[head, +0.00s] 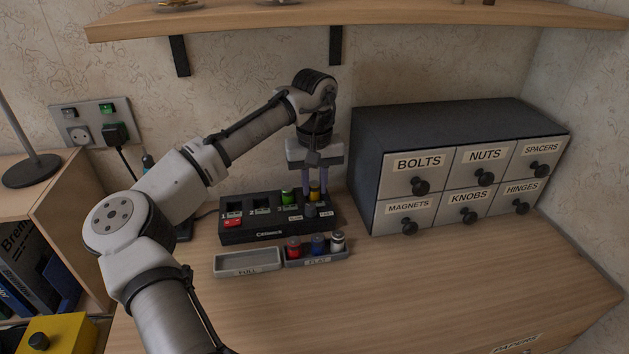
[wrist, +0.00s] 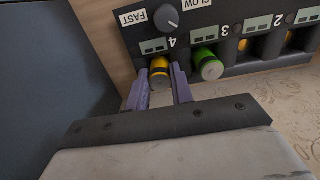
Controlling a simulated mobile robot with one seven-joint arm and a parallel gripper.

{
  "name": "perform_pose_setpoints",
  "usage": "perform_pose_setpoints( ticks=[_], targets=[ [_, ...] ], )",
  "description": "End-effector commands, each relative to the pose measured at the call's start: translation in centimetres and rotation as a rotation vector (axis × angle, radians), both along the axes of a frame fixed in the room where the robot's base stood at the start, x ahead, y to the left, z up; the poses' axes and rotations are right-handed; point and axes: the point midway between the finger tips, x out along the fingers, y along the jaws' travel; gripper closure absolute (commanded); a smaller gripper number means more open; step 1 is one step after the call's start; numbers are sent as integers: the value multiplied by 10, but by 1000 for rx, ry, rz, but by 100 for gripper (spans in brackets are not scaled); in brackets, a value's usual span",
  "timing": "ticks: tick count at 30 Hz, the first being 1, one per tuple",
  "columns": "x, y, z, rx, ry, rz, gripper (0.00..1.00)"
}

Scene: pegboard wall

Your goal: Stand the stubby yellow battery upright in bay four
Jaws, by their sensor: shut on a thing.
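The stubby yellow battery (head: 314,189) stands at the right end of the black charger (head: 250,235), at bay four. In the wrist view the yellow battery (wrist: 160,72) sits between my finger pads, just under the number 4 label. My gripper (head: 315,190) points down over that bay and is shut on the battery. The battery looks upright; whether its base touches the bay floor is hidden. A green battery (head: 288,194) stands in bay three; it also shows in the wrist view (wrist: 207,64).
Bays one and two look empty. A tray marked FLAT (head: 317,262) holds red, blue and white batteries, beside an empty tray marked FULL (head: 247,262). A grey drawer cabinet (head: 362,165) stands close on the right. A shelf (head: 350,14) hangs above. The front tabletop is clear.

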Motion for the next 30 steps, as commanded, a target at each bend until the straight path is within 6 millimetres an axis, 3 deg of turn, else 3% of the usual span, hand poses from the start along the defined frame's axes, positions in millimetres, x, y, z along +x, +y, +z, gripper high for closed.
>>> perform_pose_setpoints(
  ticks=[11, 12, 17, 26, 30],
  targets=[
    [0, 0, -5, -2, 2, -1, 100],
    [0, 0, -5, -1, 1, 0, 75],
    [0, 0, -5, 0, 0, 0, 55],
    [0, 0, -3, 0, -1, 0, 55],
    [1, -1, 10, -1, -3, 0, 55]
  ],
)
